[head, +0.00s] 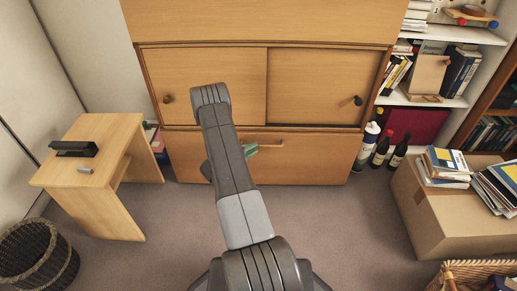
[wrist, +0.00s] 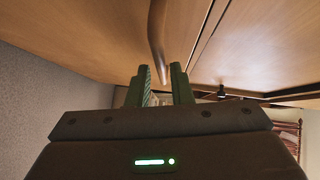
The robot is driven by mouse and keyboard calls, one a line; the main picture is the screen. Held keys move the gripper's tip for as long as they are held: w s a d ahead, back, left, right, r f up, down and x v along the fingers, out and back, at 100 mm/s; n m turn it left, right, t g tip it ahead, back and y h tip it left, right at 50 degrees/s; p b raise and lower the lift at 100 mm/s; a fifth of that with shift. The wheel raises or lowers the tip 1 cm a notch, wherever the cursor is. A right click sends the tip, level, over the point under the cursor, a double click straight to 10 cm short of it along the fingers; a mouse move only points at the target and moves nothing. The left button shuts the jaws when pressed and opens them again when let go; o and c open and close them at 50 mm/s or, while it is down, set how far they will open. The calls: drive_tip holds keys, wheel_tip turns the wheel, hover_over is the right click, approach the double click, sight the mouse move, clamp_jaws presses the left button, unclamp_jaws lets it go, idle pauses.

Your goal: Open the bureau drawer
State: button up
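The bureau drawer (head: 305,165) is the wide wooden front low on the bureau, below two doors; it looks shut. Its wooden bar handle (head: 268,146) runs sideways, and its left part is hidden behind my arm. In the wrist view the handle (wrist: 157,35) comes down from the top edge, its lower end showing between my fingertips. My gripper (wrist: 162,78) is open, its two green fingers apart, one on either side of the handle's line. I cannot tell whether either touches it. In the head view, the gripper (head: 250,151) is mostly hidden behind my arm.
Two doors with dark knobs (head: 168,99) sit above the drawer. A small wooden table (head: 105,128) stands left, with a wicker basket (head: 38,258) in front. Bottles (head: 382,150) stand right of the bureau, near a cardboard box (head: 440,215). Carpet before the drawer is clear.

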drive_tip(key=shift+b+x, duration=0.35)
drive_tip(key=shift+x, duration=1.6)
clamp_jaws()
drive_tip(key=shift+s, duration=0.2)
drive_tip(key=s+p, duration=0.3)
drive_tip(key=s, duration=2.3)
drive_tip(key=shift+p, duration=0.35)
drive_tip(key=shift+s, duration=0.1)
unclamp_jaws()
